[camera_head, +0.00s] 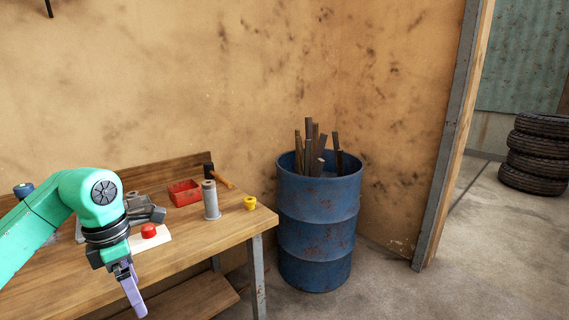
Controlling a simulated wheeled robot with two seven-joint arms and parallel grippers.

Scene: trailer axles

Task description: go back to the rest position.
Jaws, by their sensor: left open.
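My left gripper (131,284) is at the end of the green arm that comes in from the left. It hangs down over the front part of the wooden workbench (190,249), with pale purple fingers. It is open, and I see nothing between its fingers. My right gripper is not in view.
On the bench are a red bin (185,193), a grey cylinder (211,200), a yellow piece (250,203), a hammer (220,178) and a red button (148,231) on a white base. A blue barrel (317,225) holding wood stands right of the bench. Tires (537,155) are stacked at the far right.

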